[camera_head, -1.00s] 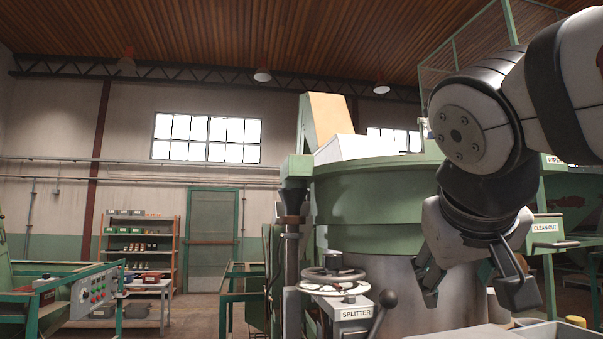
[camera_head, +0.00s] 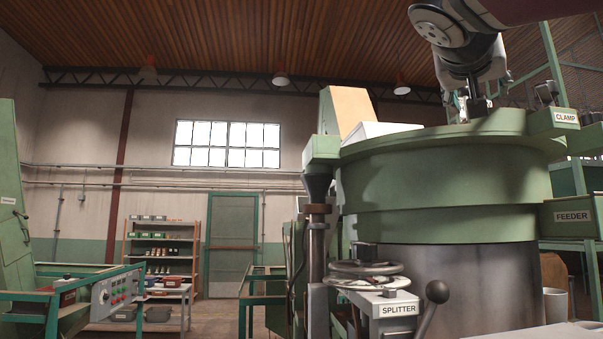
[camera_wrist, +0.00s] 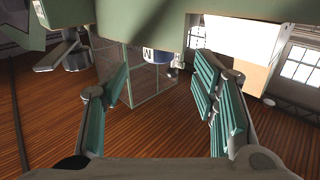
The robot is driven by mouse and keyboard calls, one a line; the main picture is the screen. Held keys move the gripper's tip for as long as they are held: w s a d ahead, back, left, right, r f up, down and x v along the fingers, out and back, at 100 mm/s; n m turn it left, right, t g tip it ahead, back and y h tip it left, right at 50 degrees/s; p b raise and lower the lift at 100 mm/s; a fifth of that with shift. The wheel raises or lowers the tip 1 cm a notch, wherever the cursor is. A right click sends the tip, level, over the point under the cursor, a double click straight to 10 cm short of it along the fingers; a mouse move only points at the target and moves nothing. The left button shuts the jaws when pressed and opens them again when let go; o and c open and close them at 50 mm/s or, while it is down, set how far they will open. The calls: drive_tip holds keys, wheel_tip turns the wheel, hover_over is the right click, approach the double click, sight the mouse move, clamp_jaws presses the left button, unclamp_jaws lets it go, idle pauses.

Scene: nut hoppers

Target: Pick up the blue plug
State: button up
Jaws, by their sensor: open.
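I cannot pick out the blue plug for certain in either view. A small dark blue part (camera_wrist: 162,57) beside a white label shows beyond my fingers in the wrist view; I cannot tell what it is. My gripper (camera_wrist: 163,78) is open and empty, its teal-padded fingers well apart.
A handwheel (camera_head: 365,270) and a black-knobbed lever (camera_head: 437,292) stand at the hopper's front, by the SPLITTER label. FEEDER (camera_head: 572,216) and CLAMP (camera_head: 566,117) boxes are at right. A control panel (camera_head: 118,293) and stocked shelves (camera_head: 160,250) are at left.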

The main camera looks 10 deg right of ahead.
drive_tip(key=shift+x, duration=1)
drive_tip(key=x, duration=0.1)
drive_tip(key=p+x, duration=0.2)
drive_tip(key=x, duration=0.1)
drive_tip(key=shift+d+r, duration=0.15)
drive_tip(key=shift+r, duration=0.15)
drive_tip(key=shift+w+d+p, duration=0.25)
drive_tip(key=shift+w+p, duration=0.05)
drive_tip(key=shift+p, duration=0.05)
drive_tip(key=shift+f, duration=0.1)
clamp_jaws()
